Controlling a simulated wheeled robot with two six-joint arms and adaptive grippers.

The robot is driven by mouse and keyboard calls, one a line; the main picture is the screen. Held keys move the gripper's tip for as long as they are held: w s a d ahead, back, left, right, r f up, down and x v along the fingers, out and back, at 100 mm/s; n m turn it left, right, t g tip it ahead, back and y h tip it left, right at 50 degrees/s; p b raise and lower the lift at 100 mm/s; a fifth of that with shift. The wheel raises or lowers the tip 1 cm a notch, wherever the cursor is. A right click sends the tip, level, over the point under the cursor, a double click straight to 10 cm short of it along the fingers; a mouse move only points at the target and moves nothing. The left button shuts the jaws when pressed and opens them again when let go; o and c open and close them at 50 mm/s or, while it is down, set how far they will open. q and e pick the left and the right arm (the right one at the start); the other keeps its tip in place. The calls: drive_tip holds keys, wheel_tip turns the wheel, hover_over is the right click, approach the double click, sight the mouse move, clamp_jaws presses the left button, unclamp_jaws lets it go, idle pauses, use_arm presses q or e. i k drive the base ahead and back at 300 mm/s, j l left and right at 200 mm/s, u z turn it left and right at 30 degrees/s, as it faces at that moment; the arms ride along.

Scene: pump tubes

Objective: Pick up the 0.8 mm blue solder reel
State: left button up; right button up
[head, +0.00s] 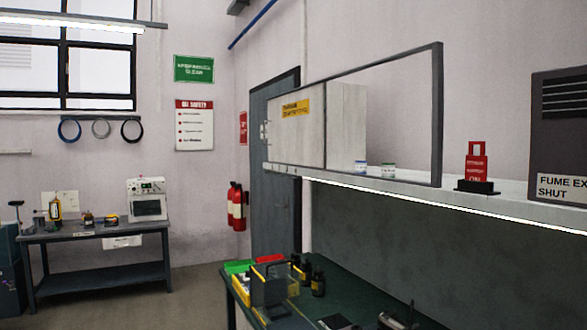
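Two small white items stand side by side on the wall shelf (470,197) to the right of centre, inside a framed cabinet. The left one has blue on it and looks like the blue reel (360,168); its label is too small to read. The right one is a green-marked reel (388,170). The cabinet's left part is covered by a pale panel (300,132) with a yellow label. The right part, where the reels stand, shows through a dark frame (438,115); I cannot tell whether there is glass in it. Neither of my grippers is in view.
Below the shelf is a green-topped bench (365,290) with coloured bins (270,259), dark bottles (318,284) and small tools. A red lockout stand (477,168) and a dark fume box (560,135) are at the right. A second bench (95,232) stands far left, with open floor before it.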

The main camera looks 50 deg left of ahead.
sight(361, 166)
drive_tip(key=u, duration=1.1)
drive_tip(key=i+j+z, duration=0.1)
drive_tip(key=z, duration=0.3)
drive_tip(key=i+j+z, duration=0.1)
drive_tip(key=z, duration=0.25)
drive_tip(key=i+j+z, duration=0.1)
drive_tip(key=j+z, duration=0.4)
drive_tip(key=z, duration=0.25)
